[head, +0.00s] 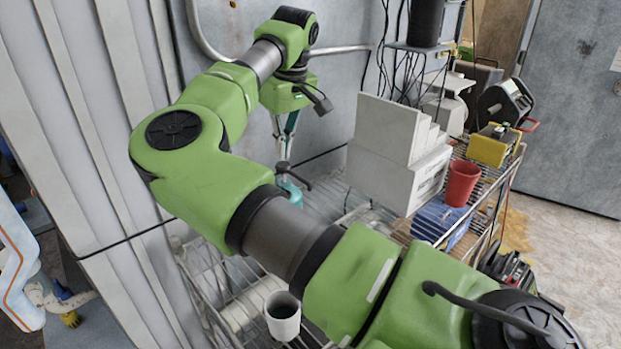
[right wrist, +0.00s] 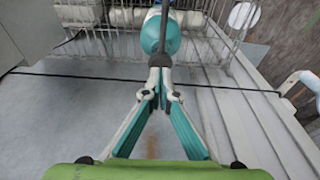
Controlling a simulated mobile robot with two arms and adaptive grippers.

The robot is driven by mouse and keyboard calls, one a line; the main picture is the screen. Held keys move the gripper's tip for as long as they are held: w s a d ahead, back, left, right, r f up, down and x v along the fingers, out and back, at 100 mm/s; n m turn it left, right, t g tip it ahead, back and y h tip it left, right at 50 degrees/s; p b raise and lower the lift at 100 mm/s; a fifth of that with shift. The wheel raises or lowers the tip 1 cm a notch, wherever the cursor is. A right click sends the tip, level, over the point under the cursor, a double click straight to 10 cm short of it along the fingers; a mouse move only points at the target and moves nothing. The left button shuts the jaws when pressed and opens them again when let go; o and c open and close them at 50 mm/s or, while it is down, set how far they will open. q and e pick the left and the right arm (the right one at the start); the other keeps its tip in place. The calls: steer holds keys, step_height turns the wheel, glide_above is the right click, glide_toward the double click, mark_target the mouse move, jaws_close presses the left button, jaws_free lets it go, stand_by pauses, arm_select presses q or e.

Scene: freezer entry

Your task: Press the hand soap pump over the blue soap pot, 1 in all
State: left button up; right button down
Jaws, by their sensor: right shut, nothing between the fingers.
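The hand soap pump (head: 291,189) is a rounded teal bottle with a dark pump head and nozzle, low against the wall in the head view. In the right wrist view its teal body (right wrist: 160,36) is at top centre, with the dark nozzle in front. My right gripper (head: 284,163) points down with its fingertips just above the pump head. In the right wrist view its fingertips (right wrist: 160,65) are together with nothing held, close to the nozzle. I cannot tell if they touch. I cannot make out the blue soap pot for certain. My left gripper is not in view.
A wire rack holds white boxes (head: 393,178), a red cup (head: 462,183), a blue crate (head: 432,218) and a yellow case (head: 492,147). A white cup (head: 283,317) stands low in front. The grey wall is close behind my right gripper.

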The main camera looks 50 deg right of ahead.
steer(key=shift+r, duration=0.1)
step_height(320, 180, up, 6)
steer(key=p, duration=0.4)
steer(key=shift+p, duration=0.4)
stand_by(0.4)
